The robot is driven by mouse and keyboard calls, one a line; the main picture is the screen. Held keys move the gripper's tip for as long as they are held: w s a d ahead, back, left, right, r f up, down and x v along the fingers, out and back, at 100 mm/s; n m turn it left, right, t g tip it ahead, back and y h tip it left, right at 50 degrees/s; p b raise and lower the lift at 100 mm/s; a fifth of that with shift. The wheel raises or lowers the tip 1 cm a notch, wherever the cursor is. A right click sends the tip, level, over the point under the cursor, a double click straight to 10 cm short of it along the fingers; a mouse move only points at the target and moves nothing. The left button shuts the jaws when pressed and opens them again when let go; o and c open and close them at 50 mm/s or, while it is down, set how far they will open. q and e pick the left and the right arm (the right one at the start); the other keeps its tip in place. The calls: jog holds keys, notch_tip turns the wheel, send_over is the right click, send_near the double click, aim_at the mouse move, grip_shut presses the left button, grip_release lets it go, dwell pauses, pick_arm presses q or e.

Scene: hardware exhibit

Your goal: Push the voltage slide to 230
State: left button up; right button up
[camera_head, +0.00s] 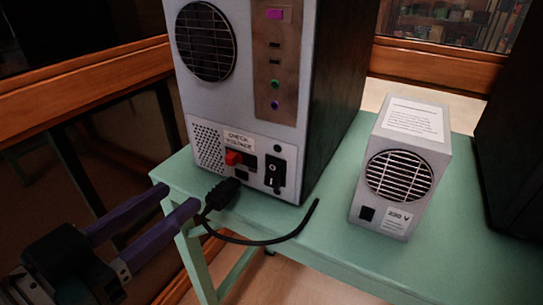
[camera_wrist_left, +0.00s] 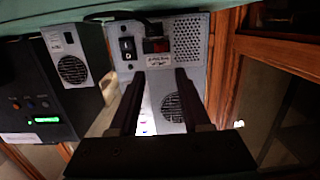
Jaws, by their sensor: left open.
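The red voltage slide (camera_head: 234,158) sits at the left end of a dark slot low on the back of a grey computer case (camera_head: 290,140). A "CHECK VOLTAGE" label (camera_head: 239,141) is just above it. The red slide also shows in the left wrist view (camera_wrist_left: 156,46), where the case appears upside down. My left gripper (camera_head: 181,196) is open and empty, with purple-looking fingers, at the lower left of the case. Its fingers point toward the panel and are apart from the slide. My right gripper is not in view.
A black rocker switch (camera_head: 273,172) is right of the slide. A black plug (camera_head: 222,193) and cable lie in front of the panel, near the fingers. A smaller grey box marked 230 V (camera_head: 415,150) stands right on the green table (camera_head: 330,262). Wooden framing is left.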

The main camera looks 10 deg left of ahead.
aim_at(228, 161)
pick_arm(q)
jog(key=shift+t+h, duration=0.3)
jog(key=shift+t, duration=0.2)
jog(key=b+x, duration=0.1)
jog(key=x, duration=0.2)
jog(key=f+b+x, duration=0.1)
jog(key=x, duration=0.3)
jog(key=b+x, duration=0.1)
jog(key=x, duration=0.2)
jog(key=shift+w+a+f, duration=0.15)
jog(key=shift+w+f, duration=0.1)
jog(key=shift+f, duration=0.1)
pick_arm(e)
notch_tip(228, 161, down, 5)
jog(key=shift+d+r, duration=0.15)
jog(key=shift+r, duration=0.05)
pick_arm(q)
grip_shut()
